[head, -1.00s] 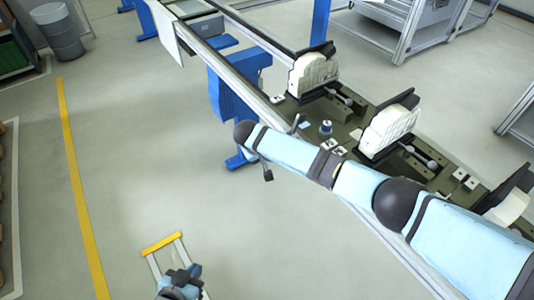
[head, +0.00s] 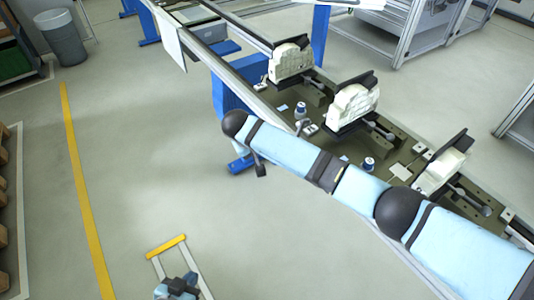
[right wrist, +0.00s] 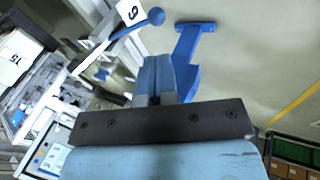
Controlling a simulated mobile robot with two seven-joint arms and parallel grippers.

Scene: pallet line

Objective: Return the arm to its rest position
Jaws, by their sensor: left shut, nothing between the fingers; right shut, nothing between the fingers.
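The line (head: 240,80) runs diagonally, carrying a dark pallet (head: 325,140) with white blocks (head: 352,106) in black clamps. A grey bin (head: 62,37) stands far left. A yellow floor line (head: 84,190) runs at left. The floor between it and the pallet line is mostly clear.

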